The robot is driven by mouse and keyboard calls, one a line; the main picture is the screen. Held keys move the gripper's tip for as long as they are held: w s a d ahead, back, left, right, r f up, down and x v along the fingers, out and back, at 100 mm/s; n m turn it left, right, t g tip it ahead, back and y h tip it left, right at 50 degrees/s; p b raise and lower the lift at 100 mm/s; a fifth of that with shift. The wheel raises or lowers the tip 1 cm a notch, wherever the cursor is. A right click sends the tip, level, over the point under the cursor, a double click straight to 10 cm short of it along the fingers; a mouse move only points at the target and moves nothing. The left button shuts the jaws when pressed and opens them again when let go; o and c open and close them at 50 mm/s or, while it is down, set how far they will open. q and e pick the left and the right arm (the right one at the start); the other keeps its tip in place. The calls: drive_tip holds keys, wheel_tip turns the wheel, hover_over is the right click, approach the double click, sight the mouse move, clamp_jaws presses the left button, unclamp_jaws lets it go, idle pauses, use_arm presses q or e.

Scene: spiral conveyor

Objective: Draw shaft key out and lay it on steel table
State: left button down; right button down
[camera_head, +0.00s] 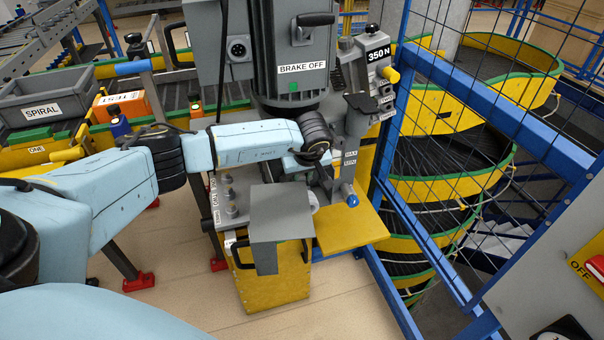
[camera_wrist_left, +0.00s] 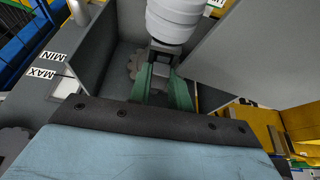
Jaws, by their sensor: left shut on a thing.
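My left gripper (camera_wrist_left: 161,78) shows in the left wrist view with its two green fingers close together on a small dark piece (camera_wrist_left: 163,52), apparently the shaft key. The piece is at the lower end of a pale grey cylinder (camera_wrist_left: 177,18), inside a grey housing; I cannot tell whether it is still seated. In the head view my left gripper (camera_head: 312,160) is beside the machine under the motor, and its fingertips and the key are hidden. A grey steel surface with several short posts (camera_head: 229,190), probably the steel table, lies left of it. My right gripper is not in view.
The motor (camera_head: 292,50) hangs overhead. Blue fence framing (camera_head: 490,95) and the spiral conveyor (camera_head: 440,190) close off the right side.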

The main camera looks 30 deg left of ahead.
sight(302, 177)
use_arm(q)
drive_tip(key=shift+r, duration=0.15)
drive_tip(key=shift+r+p, duration=0.6)
drive_tip(key=shift+r, duration=0.1)
drive_tip(key=shift+r+p, duration=0.45)
drive_tip(key=shift+r, duration=0.15)
drive_tip(key=shift+r+p, duration=0.8)
drive_tip(key=shift+r, duration=0.3)
drive_tip(key=shift+r+p, duration=0.65)
drive_tip(key=shift+r, duration=0.3)
drive_tip(key=shift+f, duration=0.1)
